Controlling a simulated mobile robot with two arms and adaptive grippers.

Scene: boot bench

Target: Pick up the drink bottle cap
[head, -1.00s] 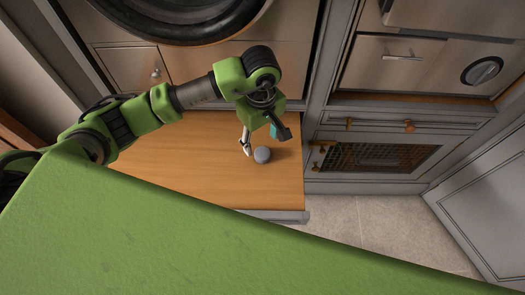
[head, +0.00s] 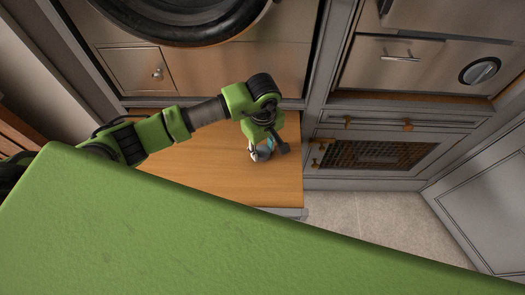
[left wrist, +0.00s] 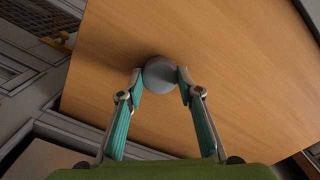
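The drink bottle cap (left wrist: 160,73) is a small grey round piece on the wooden bench top (left wrist: 235,50). My left gripper (left wrist: 160,78) reaches down to it, with one fingertip against each side of the cap in the left wrist view. The fingers are closed in to about the cap's width. In the head view my left gripper (head: 270,153) is low over the right part of the bench, and its fingers partly hide the cap (head: 261,156). I cannot see any gap under the cap. My right gripper is not in view.
A drawer front with a knob (head: 157,74) and a large dark round rim (head: 185,25) stand behind the bench. Grey cabinets with a mesh panel (head: 375,154) are to the right. The wooden top around the cap is clear. Tiled floor (head: 365,215) lies beyond its right edge.

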